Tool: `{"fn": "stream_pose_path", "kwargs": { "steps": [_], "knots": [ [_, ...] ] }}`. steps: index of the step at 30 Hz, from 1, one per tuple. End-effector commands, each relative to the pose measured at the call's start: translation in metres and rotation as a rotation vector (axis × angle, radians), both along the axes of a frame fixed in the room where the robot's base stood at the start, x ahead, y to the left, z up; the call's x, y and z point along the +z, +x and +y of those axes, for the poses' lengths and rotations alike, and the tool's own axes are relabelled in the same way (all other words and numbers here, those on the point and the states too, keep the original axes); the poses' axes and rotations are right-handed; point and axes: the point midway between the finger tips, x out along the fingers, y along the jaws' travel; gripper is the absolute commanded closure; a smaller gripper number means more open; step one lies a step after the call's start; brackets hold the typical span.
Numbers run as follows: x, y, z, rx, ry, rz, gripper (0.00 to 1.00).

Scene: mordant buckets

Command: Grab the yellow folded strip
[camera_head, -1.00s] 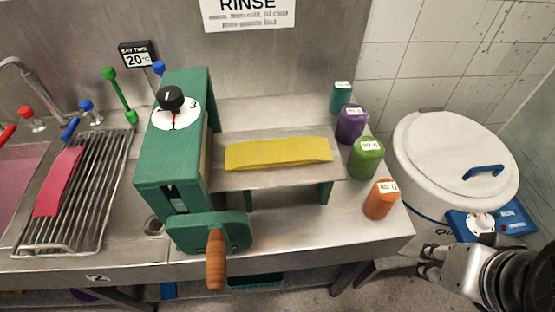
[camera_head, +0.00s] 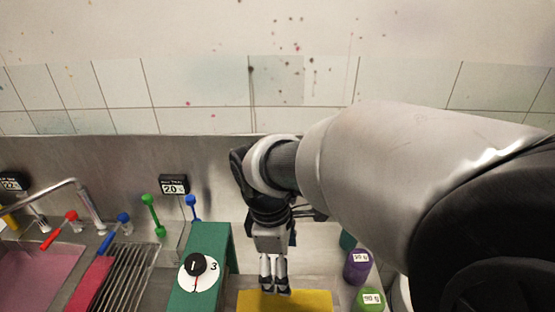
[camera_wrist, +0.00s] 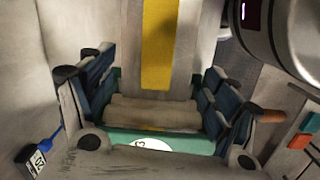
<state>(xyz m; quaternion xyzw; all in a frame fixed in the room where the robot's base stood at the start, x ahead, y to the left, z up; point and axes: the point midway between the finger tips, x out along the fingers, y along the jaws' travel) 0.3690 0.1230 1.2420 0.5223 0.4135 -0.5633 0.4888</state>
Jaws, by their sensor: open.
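The yellow folded strip (camera_head: 308,300) lies flat at the bottom edge of the head view, to the right of the green roller machine (camera_head: 207,258); its near part is cut off. My gripper (camera_head: 275,290) points down over the left part of the strip in that view and hides some of it. In the wrist view the strip (camera_wrist: 160,45) runs up the picture between the two dark finger sets of my open gripper (camera_wrist: 157,78). Nothing is held. The gap between fingertips and strip cannot be judged.
Pale rollers (camera_wrist: 150,112) of the green machine lie close to my fingers in the wrist view. A purple bottle (camera_head: 358,267) and a green bottle (camera_head: 369,299) stand right of the strip. A drying rack (camera_head: 125,275) with a red strip lies left.

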Motion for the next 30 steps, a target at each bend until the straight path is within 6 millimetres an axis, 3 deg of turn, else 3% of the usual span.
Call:
{"fn": "stream_pose_path", "kwargs": {
  "steps": [2,7,21,30],
  "knots": [
    [0.004,0.004,0.011,0.082,-0.019,0.03,0.18],
    [-0.009,0.008,0.017,0.149,-0.035,0.052,0.18],
    [-0.105,0.006,0.002,0.147,-0.035,0.053,0.18],
    [-0.128,0.007,-0.001,0.146,-0.033,0.052,0.18]
  ]
}}
